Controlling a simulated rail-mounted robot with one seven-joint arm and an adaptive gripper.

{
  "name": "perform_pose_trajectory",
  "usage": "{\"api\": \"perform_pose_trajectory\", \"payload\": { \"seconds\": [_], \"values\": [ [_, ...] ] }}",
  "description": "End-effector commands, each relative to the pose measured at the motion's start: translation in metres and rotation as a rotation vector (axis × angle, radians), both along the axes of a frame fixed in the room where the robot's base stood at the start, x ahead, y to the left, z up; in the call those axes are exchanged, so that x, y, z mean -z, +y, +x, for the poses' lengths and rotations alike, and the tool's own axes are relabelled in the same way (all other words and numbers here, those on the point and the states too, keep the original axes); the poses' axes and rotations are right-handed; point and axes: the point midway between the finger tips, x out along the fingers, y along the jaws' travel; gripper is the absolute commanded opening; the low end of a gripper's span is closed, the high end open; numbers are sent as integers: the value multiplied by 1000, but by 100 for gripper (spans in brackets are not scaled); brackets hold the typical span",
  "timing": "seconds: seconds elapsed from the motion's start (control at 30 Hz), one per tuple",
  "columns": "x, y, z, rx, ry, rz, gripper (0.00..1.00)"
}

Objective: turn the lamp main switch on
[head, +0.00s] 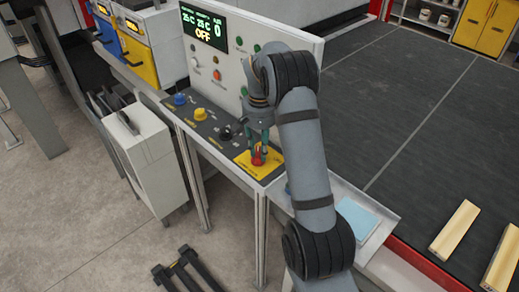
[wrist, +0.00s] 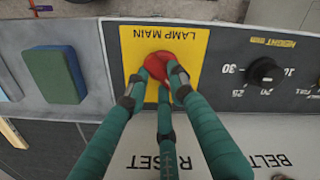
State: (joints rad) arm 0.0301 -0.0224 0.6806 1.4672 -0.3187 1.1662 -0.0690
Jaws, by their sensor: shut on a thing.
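The lamp main switch is a red knob (wrist: 158,62) on a yellow plate (wrist: 188,48) marked LAMP MAIN. In the head view the red knob (head: 258,158) and its yellow plate (head: 266,169) are at the right end of the control panel. My gripper (wrist: 160,78) has its three green fingers closed around the knob from above, and it also shows in the head view (head: 259,151). The fingers hide part of the knob, so I cannot tell its turned position. A display (head: 204,27) on the upright panel reads 25 C, 25 C, 0 and OFF.
A black knob (wrist: 264,72) with a number scale sits beside the yellow plate. Yellow (head: 201,114) and blue (head: 180,99) knobs are farther left. A blue-green block (wrist: 54,74) lies at the other side. The upright panel (head: 235,75) rises behind the knobs.

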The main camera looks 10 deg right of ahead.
Motion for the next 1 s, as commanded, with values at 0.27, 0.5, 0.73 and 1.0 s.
{"api": "perform_pose_trajectory", "payload": {
  "seconds": [0.27, 0.5, 0.73, 1.0],
  "values": [
    [0, 0, 0, 3, -1, 0, 0],
    [1, 0, 0, 63, -2, 0, 0],
    [2, 0, 0, 218, -4, 0, 0],
    [2, 1, -1, 470, -4, 1, 0]
  ]
}}
